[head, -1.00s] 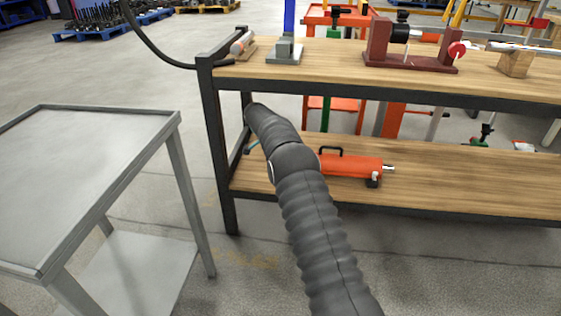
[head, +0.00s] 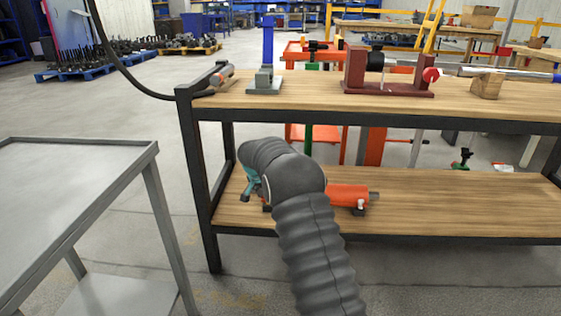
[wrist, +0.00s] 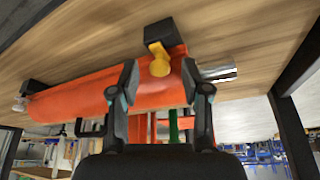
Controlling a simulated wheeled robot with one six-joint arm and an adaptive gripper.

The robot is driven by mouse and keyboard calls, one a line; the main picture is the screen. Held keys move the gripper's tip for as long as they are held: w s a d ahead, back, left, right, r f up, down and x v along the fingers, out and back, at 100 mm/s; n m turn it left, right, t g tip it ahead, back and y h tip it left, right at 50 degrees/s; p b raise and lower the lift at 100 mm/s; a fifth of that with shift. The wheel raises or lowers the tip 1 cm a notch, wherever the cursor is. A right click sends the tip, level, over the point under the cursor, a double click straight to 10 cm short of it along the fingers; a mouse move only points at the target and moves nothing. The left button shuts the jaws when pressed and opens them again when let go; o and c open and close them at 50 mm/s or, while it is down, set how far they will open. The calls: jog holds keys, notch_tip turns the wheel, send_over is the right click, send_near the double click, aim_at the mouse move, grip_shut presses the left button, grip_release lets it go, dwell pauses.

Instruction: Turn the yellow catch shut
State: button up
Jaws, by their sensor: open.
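An orange cylinder (head: 348,195) lies on the lower wooden shelf, partly hidden behind my arm in the head view. In the wrist view the same cylinder (wrist: 75,100) runs across the picture, with a bright metal rod end (wrist: 217,71) at its right. The yellow catch (wrist: 159,66) sticks out from a black block (wrist: 158,33) near that end. My gripper (wrist: 160,76) is open, with one finger on each side of the catch in the picture. I cannot tell whether either finger touches it. In the head view my arm hides most of the gripper.
The bench's upper shelf (head: 300,97) lies above the cylinder, and a dark leg (head: 197,195) stands at left. A grey metal cart (head: 60,190) is at the left. The lower shelf (head: 450,205) is clear to the right.

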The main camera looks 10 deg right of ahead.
jog(key=n, duration=0.2)
jog(key=n+t+y, duration=0.1)
jog(key=n, duration=0.1)
jog(key=shift+s+d+r+n+p, duration=0.1)
jog(key=shift+d+n+p, duration=0.1)
jog(key=shift+n+p, duration=0.15)
jog(key=n+y, duration=0.2)
jog(key=n, duration=0.2)
jog(key=shift+d+b, duration=0.15)
jog(key=shift+b, duration=0.25)
jog(key=p+v, duration=0.2)
jog(key=v, duration=1.2)
jog(key=s+r+p, duration=0.2)
jog(key=s+r, duration=1)
jog(key=s, duration=0.3)
jog(key=shift+r, duration=0.25)
jog(key=shift+s, duration=0.1)
